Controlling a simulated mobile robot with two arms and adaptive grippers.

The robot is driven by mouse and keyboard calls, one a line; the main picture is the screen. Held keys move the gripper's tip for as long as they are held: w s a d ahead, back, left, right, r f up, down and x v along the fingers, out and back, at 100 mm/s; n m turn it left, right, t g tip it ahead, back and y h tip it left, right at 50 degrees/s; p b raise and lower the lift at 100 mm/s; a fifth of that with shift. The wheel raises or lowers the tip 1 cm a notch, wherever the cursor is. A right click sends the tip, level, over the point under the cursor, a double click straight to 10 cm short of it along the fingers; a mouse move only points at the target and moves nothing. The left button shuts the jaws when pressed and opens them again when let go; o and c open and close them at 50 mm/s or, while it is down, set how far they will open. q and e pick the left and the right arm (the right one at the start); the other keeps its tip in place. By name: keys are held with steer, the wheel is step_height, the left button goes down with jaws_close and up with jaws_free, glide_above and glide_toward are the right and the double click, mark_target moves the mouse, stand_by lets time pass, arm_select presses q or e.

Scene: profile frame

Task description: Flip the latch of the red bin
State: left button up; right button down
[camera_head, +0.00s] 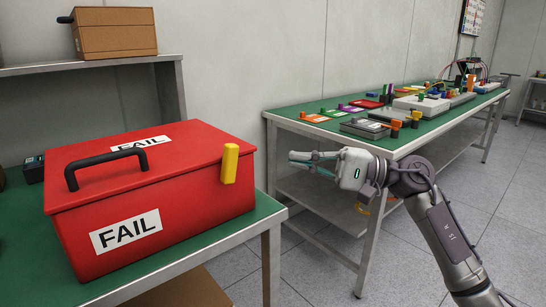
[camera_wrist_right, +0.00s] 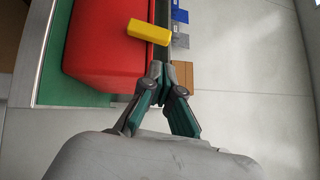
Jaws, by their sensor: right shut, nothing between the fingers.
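The red bin (camera_head: 190,196) stands on the green-topped table at the left in the head view, with FAIL labels on its lid and front and a black handle on top. Its yellow latch (camera_head: 230,163) sits upright on the right end of the bin. My right gripper (camera_head: 296,160) is shut and empty, to the right of the latch and apart from it. In the right wrist view, the shut fingertips (camera_wrist_right: 163,72) are below the yellow latch (camera_wrist_right: 149,31) and beside the red bin (camera_wrist_right: 105,45). My left gripper is not in view.
The bin's green table (camera_head: 215,237) ends just right of the bin. A second green table (camera_head: 318,125) with coloured parts runs along the wall. A brown case (camera_head: 115,38) stands on a shelf. Floor between the tables is clear.

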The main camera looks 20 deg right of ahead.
steer(key=shift+v, duration=1.45)
